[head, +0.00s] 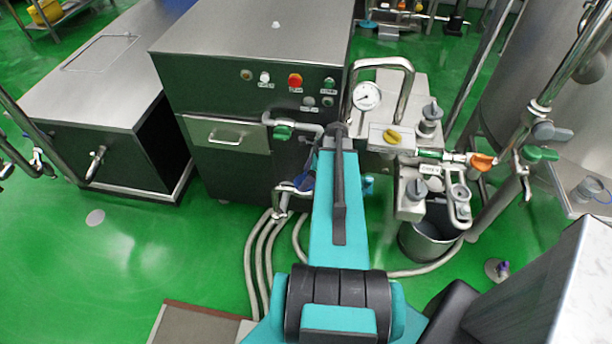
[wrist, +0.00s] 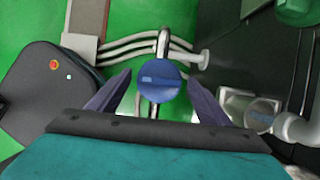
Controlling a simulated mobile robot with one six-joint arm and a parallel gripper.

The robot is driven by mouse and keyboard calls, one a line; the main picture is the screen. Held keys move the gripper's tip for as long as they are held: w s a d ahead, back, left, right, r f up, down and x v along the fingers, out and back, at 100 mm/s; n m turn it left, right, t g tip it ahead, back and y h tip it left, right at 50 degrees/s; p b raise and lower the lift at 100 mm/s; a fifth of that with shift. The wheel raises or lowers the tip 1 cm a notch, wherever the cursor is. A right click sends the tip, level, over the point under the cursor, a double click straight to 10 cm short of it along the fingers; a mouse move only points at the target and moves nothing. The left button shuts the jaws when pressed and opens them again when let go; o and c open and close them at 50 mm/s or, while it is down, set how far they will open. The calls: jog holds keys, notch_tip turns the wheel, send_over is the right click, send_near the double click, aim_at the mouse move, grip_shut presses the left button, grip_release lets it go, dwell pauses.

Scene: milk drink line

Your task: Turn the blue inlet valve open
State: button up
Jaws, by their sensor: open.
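The blue inlet valve (wrist: 160,82) shows in the middle of the wrist view as a round blue knob with a raised bar running across the picture. It sits on a shiny bent pipe (wrist: 163,43). My gripper (wrist: 159,76) is open, with one dark finger on each side of the knob and a visible gap on both sides. The knob seems apart from both fingers; how deep it is between them I cannot tell.
A dark steel cabinet (head: 230,165) with buttons stands behind the valve. A green-handled valve (head: 283,131) is above it on the cabinet front. Pale hoses (head: 262,250) run along the floor below. A pipe manifold with a gauge (head: 367,96) stands to the right. Green floor is clear at left.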

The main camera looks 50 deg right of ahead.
jog(key=shift+c, duration=0.4)
jog(key=c, duration=1)
jog(key=shift+o, duration=0.2)
jog(key=shift+d+n, duration=0.1)
jog(key=shift+n, duration=0.3)
jog(key=n, duration=0.2)
jog(key=n+g+y, duration=0.1)
jog(key=n, duration=0.1)
jog(key=shift+w+d+b, duration=0.15)
jog(key=shift+w+b, duration=0.05)
jog(key=shift+b, duration=0.15)
jog(key=n+g+y, duration=0.1)
jog(key=n+g, duration=0.1)
jog(key=n, duration=0.2)
jog(key=shift+w+n+b, duration=0.1)
jog(key=shift+n+b, duration=0.2)
jog(key=n+g, duration=0.2)
jog(key=n, duration=0.2)
jog(key=shift+w+n+b, duration=0.15)
jog(key=shift+n+b, duration=0.15)
jog(key=shift+b, duration=0.1)
jog(key=shift+n+g+b, duration=0.35)
jog(key=shift+n+g, duration=0.35)
jog(key=shift+n, duration=1.3)
jog(key=shift+h, duration=0.3)
